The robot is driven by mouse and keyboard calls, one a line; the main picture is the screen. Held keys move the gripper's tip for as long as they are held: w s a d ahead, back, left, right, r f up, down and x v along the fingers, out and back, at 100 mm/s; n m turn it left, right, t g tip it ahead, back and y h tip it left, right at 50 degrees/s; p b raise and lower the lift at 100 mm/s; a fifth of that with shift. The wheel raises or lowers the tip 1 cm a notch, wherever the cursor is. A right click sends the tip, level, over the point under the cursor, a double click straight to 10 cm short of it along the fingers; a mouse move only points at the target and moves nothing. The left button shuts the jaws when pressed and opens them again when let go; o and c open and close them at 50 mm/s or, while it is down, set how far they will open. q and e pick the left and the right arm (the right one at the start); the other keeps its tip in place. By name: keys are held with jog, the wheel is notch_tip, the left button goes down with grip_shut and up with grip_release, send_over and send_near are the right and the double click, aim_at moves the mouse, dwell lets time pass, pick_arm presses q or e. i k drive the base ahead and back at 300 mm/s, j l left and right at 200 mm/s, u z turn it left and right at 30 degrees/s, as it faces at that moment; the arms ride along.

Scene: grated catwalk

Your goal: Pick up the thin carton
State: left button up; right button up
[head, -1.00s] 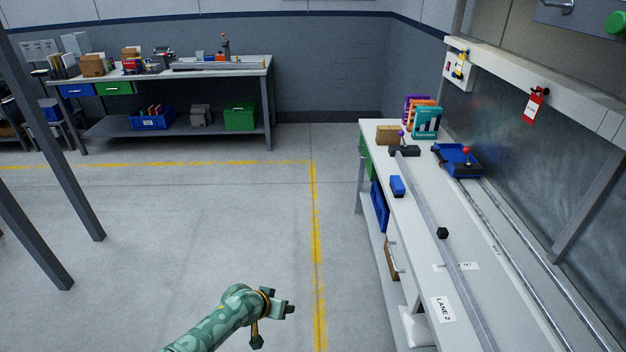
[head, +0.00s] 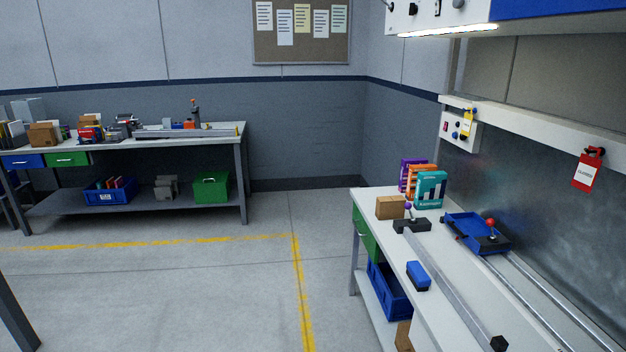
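No thing is plainly marked as the thin carton. At the far end of the right workbench (head: 382,210), thin upright boxes or books stand close together: a teal one (head: 430,190) with white bars in front, an orange one (head: 411,183) behind it and a purple one (head: 404,175) at the back. A small brown cardboard box (head: 390,208) sits just left of them and looks thicker. I cannot tell which of these is the carton. Neither of my grippers is in view.
A second workbench (head: 200,131) stands at the back left. The floor between, with yellow lines, is clear.

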aim_at(386, 207)
jog(key=i+j+u, duration=0.15)
jog(key=i, duration=1.7)
jog(key=i+z, duration=0.3)
jog(key=i, duration=0.15)
jog(key=i+j+z, duration=0.15)
jog(key=i+z, duration=0.15)
jog(key=i, duration=0.2)
